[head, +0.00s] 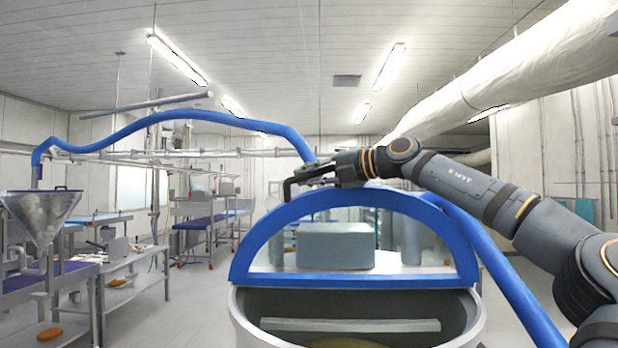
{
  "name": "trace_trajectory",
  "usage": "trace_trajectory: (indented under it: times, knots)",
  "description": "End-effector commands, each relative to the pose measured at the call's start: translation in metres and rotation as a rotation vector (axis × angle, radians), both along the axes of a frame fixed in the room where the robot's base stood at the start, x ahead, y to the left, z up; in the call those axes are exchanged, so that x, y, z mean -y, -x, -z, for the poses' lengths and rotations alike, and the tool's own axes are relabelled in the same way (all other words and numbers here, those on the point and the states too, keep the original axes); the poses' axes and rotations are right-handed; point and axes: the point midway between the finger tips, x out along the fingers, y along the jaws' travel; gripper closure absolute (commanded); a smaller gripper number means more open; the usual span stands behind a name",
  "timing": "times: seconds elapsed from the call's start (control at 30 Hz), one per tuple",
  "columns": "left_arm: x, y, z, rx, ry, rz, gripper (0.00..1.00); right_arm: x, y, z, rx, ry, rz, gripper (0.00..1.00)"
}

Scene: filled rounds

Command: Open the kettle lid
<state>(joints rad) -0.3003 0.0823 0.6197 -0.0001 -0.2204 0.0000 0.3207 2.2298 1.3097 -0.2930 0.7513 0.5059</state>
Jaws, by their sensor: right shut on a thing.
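The kettle (242,318) is a large round pale metal vessel at the bottom centre. Its dark inside shows, with a light bar across it and a little tan content at the bottom edge. The kettle lid (262,234) is a clear half-round panel with a thick blue rim. It stands raised above the opening, and the room shows through it. My right gripper (302,180) is at the top of the lid's arch, shut on the lid near its upper edge. The exact contact is partly hidden by the fingers. My left gripper is not in view.
A blue pipe (180,117) arches from the left to behind the lid, and another blue pipe (505,280) slopes down at the right. A metal hopper (42,215) and work tables (135,262) stand at the left. Floor (190,305) is clear between them and the kettle.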

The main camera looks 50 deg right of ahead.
Motion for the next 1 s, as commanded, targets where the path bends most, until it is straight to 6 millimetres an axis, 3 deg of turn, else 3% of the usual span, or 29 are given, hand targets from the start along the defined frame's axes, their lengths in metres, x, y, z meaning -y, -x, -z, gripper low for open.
trace_trajectory:
  times: [0.27, 0.3, 0.43, 0.77, 1.0]
  knots:
    - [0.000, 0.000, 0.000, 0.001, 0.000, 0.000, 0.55, 0.000, 0.000, -0.001, 0.002, 0.001, 0.001, 1.00]
    - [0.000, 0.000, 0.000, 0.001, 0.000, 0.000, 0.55, 0.000, 0.000, -0.001, 0.002, 0.001, 0.001, 0.79]
    - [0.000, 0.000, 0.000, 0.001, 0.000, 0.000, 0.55, 0.000, 0.000, -0.001, 0.002, 0.001, 0.001, 0.61]
    - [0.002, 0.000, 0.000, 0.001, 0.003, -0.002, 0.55, 0.001, 0.003, -0.001, 0.002, -0.001, -0.001, 0.61]
    - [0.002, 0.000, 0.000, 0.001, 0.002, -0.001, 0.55, 0.009, 0.041, -0.008, 0.008, -0.001, -0.003, 0.61]
